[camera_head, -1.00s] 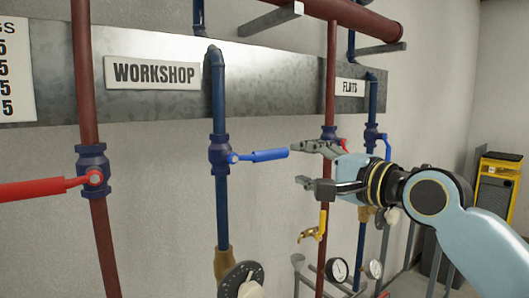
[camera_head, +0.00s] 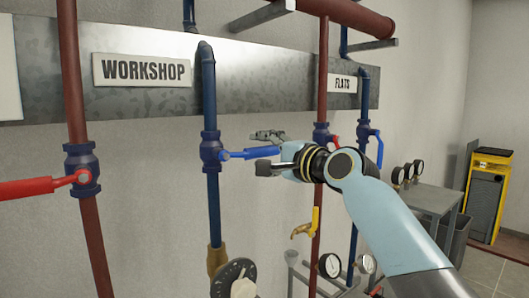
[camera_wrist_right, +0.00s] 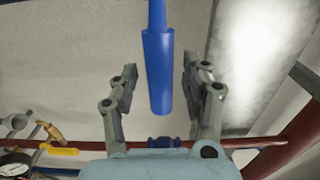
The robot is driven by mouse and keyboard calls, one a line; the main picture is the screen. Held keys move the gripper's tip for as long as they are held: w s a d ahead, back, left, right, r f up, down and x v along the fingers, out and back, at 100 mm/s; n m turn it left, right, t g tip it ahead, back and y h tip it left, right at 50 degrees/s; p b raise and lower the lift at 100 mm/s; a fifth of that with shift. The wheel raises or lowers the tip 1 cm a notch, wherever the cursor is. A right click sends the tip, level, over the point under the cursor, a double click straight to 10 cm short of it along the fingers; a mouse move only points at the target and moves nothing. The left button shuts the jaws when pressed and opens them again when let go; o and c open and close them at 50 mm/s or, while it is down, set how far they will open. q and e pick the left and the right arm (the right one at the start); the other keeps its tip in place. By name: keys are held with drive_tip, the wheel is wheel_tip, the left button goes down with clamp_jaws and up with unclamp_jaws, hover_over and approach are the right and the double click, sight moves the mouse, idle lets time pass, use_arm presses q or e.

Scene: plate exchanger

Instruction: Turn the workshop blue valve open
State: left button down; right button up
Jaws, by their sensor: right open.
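The workshop blue valve (camera_head: 211,150) sits on the vertical blue pipe under the WORKSHOP sign (camera_head: 141,70). Its blue lever handle (camera_head: 247,154) points right, roughly crosswise to the pipe. My right gripper (camera_head: 262,152) is open around the handle's free end, one finger above it and one below in the head view. In the right wrist view the handle (camera_wrist_right: 158,75) hangs between the two spread fingers (camera_wrist_right: 162,95), with a visible gap on each side. My left gripper is not in view.
A red lever (camera_head: 40,187) on a red pipe is at the left. The FLATS blue valve (camera_head: 364,133) with its lever hanging down stands behind my right arm.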

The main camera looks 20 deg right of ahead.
clamp_jaws()
drive_tip(key=shift+f, duration=0.1)
idle(0.4)
drive_tip(key=f+m+p, duration=0.2)
drive_tip(key=m, duration=0.1)
drive_tip(key=shift+a+p, duration=0.2)
drive_tip(key=shift+p, duration=0.15)
drive_tip(key=shift+s+a+f+m+p, duration=0.5)
drive_tip(key=shift+a+f+m+p, duration=0.75)
drive_tip(key=shift+m, duration=1.3)
drive_tip(key=shift+s+a+f+m+p, duration=0.55)
drive_tip(key=shift+a+f+m+p, duration=0.7)
drive_tip(key=shift+m, duration=1.25)
drive_tip(key=shift+s+a+f+m+p, duration=0.5)
drive_tip(key=shift+a+f+m+p, duration=0.7)
drive_tip(key=shift+m, duration=1.35)
drive_tip(key=shift+a+r+b, duration=0.2)
drive_tip(key=shift+a+b, duration=0.15)
unclamp_jaws()
drive_tip(key=shift+r, duration=0.15)
